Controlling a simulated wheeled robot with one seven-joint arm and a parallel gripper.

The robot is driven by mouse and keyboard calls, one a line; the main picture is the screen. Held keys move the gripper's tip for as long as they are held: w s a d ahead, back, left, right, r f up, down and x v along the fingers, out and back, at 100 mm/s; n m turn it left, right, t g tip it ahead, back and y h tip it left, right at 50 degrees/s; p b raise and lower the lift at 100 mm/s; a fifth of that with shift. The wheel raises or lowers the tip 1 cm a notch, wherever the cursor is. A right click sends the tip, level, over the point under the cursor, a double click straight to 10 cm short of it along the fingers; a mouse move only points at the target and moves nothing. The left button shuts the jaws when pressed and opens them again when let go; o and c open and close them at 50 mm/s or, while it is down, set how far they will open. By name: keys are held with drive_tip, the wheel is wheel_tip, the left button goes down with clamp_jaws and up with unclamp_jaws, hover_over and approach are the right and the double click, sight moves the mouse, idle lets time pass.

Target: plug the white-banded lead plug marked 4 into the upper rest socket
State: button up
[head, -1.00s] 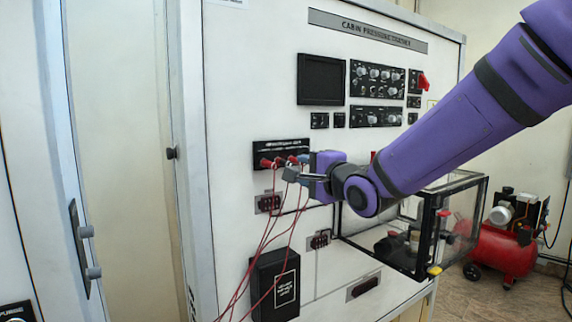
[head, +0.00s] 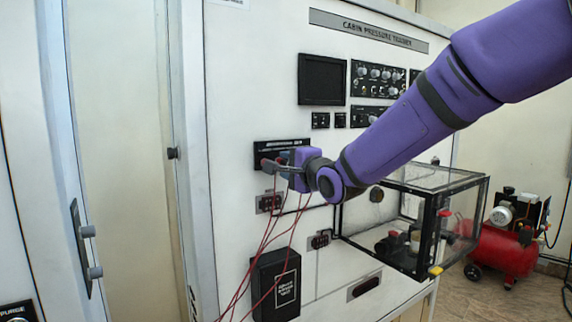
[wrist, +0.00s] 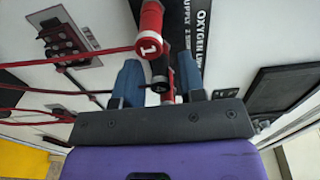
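My gripper (head: 270,164) is up against the black supply panel (head: 296,146) in the head view and covers most of its plugs. In the wrist view its two blue fingers (wrist: 158,78) stand apart, on either side of a dark plug end (wrist: 160,82) with some red below it. I see no clear grip on it. A red plug marked 1 (wrist: 149,42) stands just beyond, with a white ring around its face. I cannot make out a 4 on any plug. A small socket block (head: 269,203) sits below the panel; it also shows in the wrist view (wrist: 65,42).
Red leads (head: 262,245) hang from the panel past a black box (head: 275,284). A second socket block (head: 319,240) sits lower right. A clear case (head: 410,222) juts out to the right below my arm. In the wrist view, red leads (wrist: 60,58) cross the left side.

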idle(0.7)
clamp_jaws()
drive_tip(key=shift+v, duration=2.5)
